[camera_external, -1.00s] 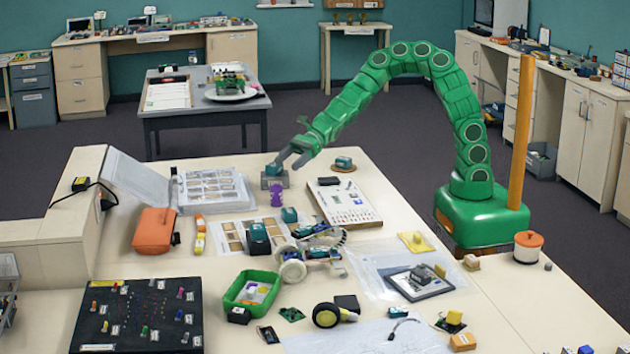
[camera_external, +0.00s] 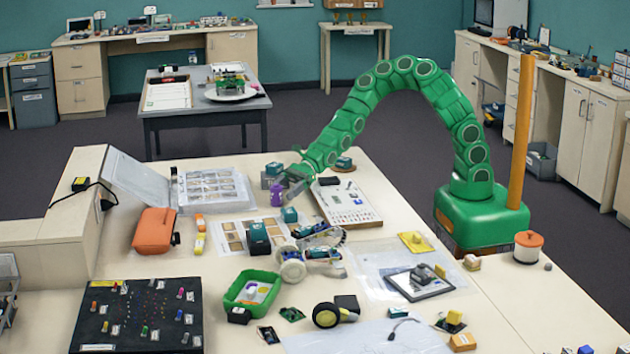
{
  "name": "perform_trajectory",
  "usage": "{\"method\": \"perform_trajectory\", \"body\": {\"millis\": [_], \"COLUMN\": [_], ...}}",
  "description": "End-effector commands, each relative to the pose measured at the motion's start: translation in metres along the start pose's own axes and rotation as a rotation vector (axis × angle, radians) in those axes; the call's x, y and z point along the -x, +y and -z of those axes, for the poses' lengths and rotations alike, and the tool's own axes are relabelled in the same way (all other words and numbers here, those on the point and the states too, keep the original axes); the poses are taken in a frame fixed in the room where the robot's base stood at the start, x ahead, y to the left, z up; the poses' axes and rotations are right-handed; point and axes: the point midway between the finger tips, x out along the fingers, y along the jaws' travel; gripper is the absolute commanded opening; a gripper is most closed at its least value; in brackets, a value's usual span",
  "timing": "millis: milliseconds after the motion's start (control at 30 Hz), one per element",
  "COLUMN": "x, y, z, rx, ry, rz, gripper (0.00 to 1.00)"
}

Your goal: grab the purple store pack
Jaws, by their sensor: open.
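The purple store pack (camera_external: 277,198) is a small purple piece standing on the cream table, left of the white component board. My gripper (camera_external: 284,189) is open and low, right at the pack's upper right side. One finger overlaps the pack's edge in the picture. I cannot tell whether the pack stands between the fingers or whether they touch it.
A teal block (camera_external: 274,168) on a grey stand is just behind the pack. Another teal block (camera_external: 289,215) stands in front, with the wheeled robot car (camera_external: 292,270) nearer. The component board (camera_external: 350,208) lies right, an open binder (camera_external: 215,188) left.

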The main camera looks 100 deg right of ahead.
Motion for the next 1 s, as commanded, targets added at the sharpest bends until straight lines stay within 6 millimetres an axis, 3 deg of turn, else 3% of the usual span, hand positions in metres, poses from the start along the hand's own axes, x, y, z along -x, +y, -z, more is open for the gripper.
{"method": "perform_trajectory", "body": {"millis": [500,867,1000], "x": [-0.046,-0.05,-0.05], "y": [-0.005,-0.005,-0.005], "z": [-0.002,-0.003,-0.003], "rx": [0.001,0.0,0.0], "ry": [0.001,-0.001,-0.001], "rz": [-0.002,0.0,0.0], "gripper": [0.74,0.74,0.52]}}
